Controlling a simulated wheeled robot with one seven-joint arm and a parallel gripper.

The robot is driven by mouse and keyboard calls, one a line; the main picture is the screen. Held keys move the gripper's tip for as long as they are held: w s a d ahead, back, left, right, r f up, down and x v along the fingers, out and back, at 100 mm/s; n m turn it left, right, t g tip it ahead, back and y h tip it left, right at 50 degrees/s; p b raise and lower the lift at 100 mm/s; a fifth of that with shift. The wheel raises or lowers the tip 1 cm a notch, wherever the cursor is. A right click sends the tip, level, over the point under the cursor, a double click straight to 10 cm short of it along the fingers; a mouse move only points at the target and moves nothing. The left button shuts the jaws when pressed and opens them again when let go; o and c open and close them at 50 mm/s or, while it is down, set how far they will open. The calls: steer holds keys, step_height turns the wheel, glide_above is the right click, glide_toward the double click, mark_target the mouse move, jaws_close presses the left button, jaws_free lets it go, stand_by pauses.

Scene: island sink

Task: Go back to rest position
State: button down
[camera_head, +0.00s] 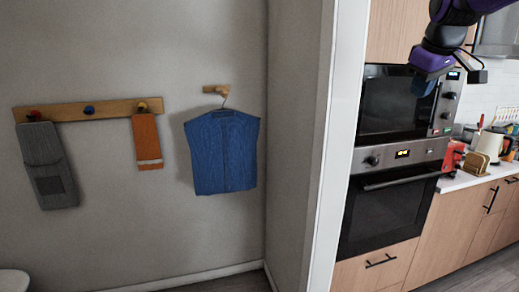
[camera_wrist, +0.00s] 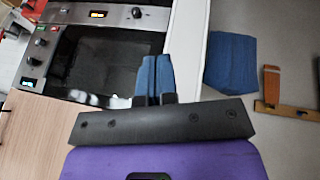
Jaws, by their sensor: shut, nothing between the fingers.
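My gripper (camera_head: 423,86) is raised at the upper right of the head view, in front of the microwave. Its dark and purple arm comes in from the top edge. In the wrist view, its two blue fingers (camera_wrist: 153,78) are together with nothing between them. They point toward the built-in oven and the white wall edge, apart from any surface as far as I can tell.
A blue vest (camera_head: 222,152) hangs on a wall hook, left of a white door frame (camera_head: 340,150). The oven (camera_head: 390,205) and a counter with a toaster (camera_head: 474,163) stand right.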

steer(key=s+a+f+m, duration=0.1)
steer(key=s+f, duration=0.3)
steer(key=s, duration=0.5)
steer(key=s+a+f+m, duration=0.2)
steer(key=s+a+f, duration=0.1)
steer(key=s, duration=0.7)
steer(key=s+a+f+m+y, duration=0.1)
steer(key=s+a+f+m, duration=0.1)
steer(key=s+f, duration=0.3)
steer(key=s, duration=0.4)
steer(key=shift+s+f, duration=0.3)
steer(key=shift+f, duration=0.1)
steer(key=shift+a, duration=0.1)
